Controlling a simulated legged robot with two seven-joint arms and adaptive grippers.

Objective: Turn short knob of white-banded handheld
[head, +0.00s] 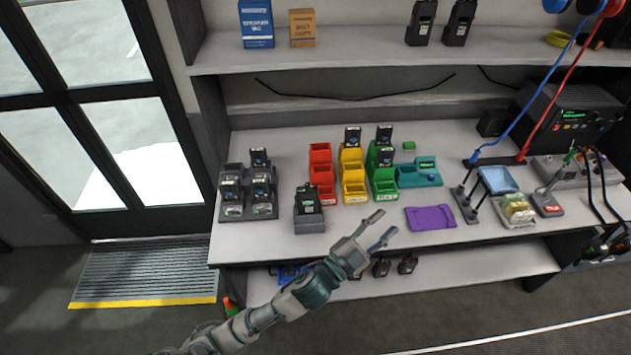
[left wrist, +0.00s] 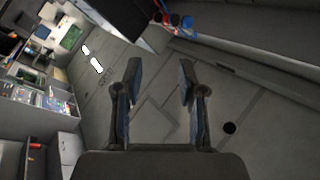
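Several dark handhelds stand on the bench in the head view. One handheld (head: 307,199) stands alone in a grey dock (head: 310,224); others sit in a dark multi-slot charger (head: 234,210) to its left. Two more show at the yellow bins (head: 352,136) and the green bins (head: 384,134). Which one has a white band, and its short knob, are too small to tell. My right gripper is not in view.
Red bins (head: 320,173) stand left of the yellow ones. A purple mat (head: 430,217) lies near the bench's front edge. A teal tray (head: 420,175) and cabled equipment (head: 572,122) are to the right. Two handhelds (head: 421,22) stand on the upper shelf.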

